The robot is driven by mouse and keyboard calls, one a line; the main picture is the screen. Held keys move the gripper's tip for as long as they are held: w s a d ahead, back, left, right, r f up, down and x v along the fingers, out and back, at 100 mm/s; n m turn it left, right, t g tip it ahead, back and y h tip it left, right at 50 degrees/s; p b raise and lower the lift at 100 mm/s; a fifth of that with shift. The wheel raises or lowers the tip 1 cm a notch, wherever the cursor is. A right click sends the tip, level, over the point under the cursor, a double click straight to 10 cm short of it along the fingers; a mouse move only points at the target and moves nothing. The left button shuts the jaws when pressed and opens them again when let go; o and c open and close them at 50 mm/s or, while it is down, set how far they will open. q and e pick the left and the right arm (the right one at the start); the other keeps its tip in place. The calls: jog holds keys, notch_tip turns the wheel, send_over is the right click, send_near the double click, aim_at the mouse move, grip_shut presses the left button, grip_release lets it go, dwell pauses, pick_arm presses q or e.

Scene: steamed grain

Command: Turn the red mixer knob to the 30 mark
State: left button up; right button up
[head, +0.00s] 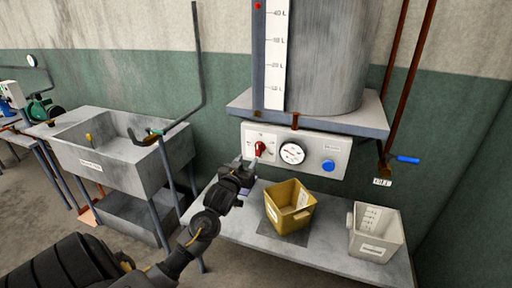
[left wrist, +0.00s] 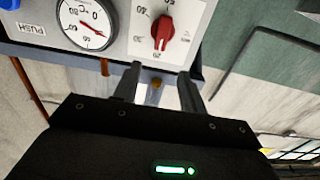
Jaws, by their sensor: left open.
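The red mixer knob (head: 260,149) sits at the left of a white control panel (head: 331,148) under the tank shelf. In the left wrist view the knob (left wrist: 162,34) is upside down within a ring of number marks. My left gripper (head: 247,164) is just below and left of the knob in the head view. In the left wrist view its two fingers (left wrist: 157,80) are apart and empty, with the knob beyond their tips, not between them. My right gripper is not in view.
A temperature dial (head: 292,153) and a blue push button (head: 328,165) are on the same panel. A yellow bin (head: 289,209) and a white measuring bin (head: 376,234) stand on the low bench (head: 330,258). A grey sink (head: 112,150) is at left.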

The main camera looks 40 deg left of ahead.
aim_at(257, 146)
pick_arm(q)
jog(key=p+x, duration=0.2)
jog(key=x, duration=0.6)
jog(key=shift+w+a, duration=0.2)
jog(key=shift+w, duration=0.15)
jog(key=shift+w+a, duration=0.2)
jog(key=shift+w, duration=0.45)
jog(key=shift+c, duration=1.2)
grip_shut()
